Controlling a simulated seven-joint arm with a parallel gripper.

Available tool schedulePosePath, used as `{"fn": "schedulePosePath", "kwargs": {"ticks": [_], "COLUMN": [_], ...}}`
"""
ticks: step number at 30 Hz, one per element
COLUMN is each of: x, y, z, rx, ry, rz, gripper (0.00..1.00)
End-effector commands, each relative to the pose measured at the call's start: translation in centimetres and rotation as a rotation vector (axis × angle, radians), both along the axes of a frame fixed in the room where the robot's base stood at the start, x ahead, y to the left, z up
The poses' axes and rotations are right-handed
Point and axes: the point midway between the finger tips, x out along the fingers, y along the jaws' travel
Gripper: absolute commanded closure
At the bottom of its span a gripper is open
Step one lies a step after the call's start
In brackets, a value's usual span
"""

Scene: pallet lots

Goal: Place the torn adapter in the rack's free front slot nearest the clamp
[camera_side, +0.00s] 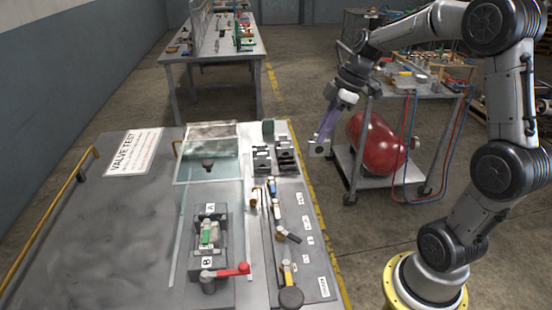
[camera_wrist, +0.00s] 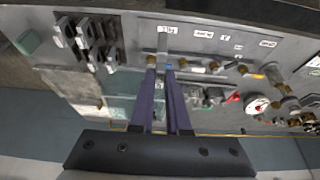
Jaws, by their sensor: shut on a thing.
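My gripper (camera_side: 324,134) has long purple fingers, shut on a small grey block-like adapter (camera_side: 319,148) with a pale face. It hangs in the air beyond the bench's right edge in the side view. In the wrist view the fingers (camera_wrist: 161,70) close on the grey adapter (camera_wrist: 162,46); I cannot make out a tear. The dark slotted rack (camera_side: 262,160) stands at the back right of the bench, left of my gripper; it also shows in the wrist view (camera_wrist: 87,32). I cannot tell which slots are free, or which fixture is the clamp.
A fixture marked A and B (camera_side: 208,245) holds a green part, with a red handle (camera_side: 238,270) in front. Several small fittings (camera_side: 280,234) line the labelled right strip. A green block (camera_side: 268,127) stands behind the rack. A red tank (camera_side: 376,143) sits on a cart to the right.

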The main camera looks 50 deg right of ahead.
Motion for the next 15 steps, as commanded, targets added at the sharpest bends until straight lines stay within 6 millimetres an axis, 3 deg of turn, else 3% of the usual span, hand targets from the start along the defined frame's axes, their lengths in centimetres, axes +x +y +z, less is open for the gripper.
{"fn": "schedulePosePath", "kwargs": {"ticks": [15], "x": [9.3], "y": [-3.5], "z": [-5.3], "rx": [0.002], "ry": [0.002], "rz": [-0.005], "gripper": [1.0]}}
